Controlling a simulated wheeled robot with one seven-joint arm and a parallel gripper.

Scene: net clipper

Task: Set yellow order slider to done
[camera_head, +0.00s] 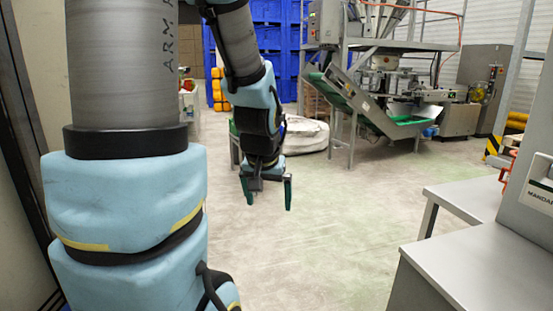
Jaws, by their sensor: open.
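My gripper (268,191) hangs from my arm near the middle of the head view, pointing down over open floor. Its two fingers are apart and nothing shows between them. I cannot make out a yellow order slider in this view. A grey cabinet with a white label panel (540,194) stands at the right edge, cut off by the frame. My gripper is well to the left of it and apart from it.
Grey metal tables (478,272) stand at the lower right. A machine with a green conveyor (372,112) stands at the back. Blue crates (272,38) are stacked behind, with a white round sack (303,134) on the floor. The middle floor is clear.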

